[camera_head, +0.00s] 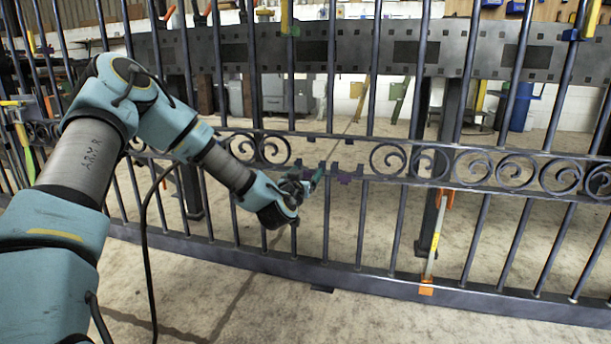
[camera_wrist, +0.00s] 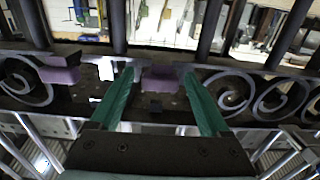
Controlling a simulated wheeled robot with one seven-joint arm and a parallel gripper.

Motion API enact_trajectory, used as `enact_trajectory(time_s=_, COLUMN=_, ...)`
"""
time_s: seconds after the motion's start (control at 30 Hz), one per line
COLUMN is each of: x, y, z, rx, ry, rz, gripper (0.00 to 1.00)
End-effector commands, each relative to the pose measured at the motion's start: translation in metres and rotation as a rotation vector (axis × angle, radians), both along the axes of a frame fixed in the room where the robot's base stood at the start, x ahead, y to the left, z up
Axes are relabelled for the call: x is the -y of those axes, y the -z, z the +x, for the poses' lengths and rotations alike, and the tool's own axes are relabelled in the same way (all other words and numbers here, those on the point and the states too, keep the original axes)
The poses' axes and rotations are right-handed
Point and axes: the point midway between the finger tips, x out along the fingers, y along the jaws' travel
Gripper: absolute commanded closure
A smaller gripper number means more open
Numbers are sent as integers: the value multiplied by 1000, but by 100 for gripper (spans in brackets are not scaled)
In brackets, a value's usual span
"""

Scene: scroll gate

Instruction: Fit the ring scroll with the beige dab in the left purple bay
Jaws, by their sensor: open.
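My gripper (camera_head: 308,180) is at the gap in the scroll band of the gate, its green fingers pointing at the rails. In the wrist view my gripper (camera_wrist: 158,76) has its fingers spread, with nothing visibly held. A purple block (camera_wrist: 160,79) shows between the fingertips, apparently beyond them. Another purple block (camera_wrist: 60,75) lies to the left. In the head view purple pieces (camera_head: 345,174) show just right of the gripper. Dark scrolls (camera_wrist: 233,92) stand in the band on the right, and one scroll (camera_wrist: 26,82) on the left. I cannot make out a beige dab on any.
Upright gate bars (camera_head: 362,225) stand close around my gripper. A clamp with orange ends (camera_head: 435,235) stands at the gate to the right. A perforated beam (camera_head: 345,48) runs behind the bars. The floor in front (camera_head: 400,325) is clear.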

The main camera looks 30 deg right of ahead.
Motion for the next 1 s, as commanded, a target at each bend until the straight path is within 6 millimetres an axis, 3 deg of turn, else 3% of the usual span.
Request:
enact_trajectory(time_s=0.1, x=0, y=0, z=0, rx=0, ry=0, rz=0, gripper=22)
enact_trajectory(time_s=0.8, x=0, y=0, z=0, rx=0, ry=0, rz=0, gripper=100)
enact_trajectory(time_s=1.0, x=0, y=0, z=0, rx=0, ry=0, rz=0, gripper=100)
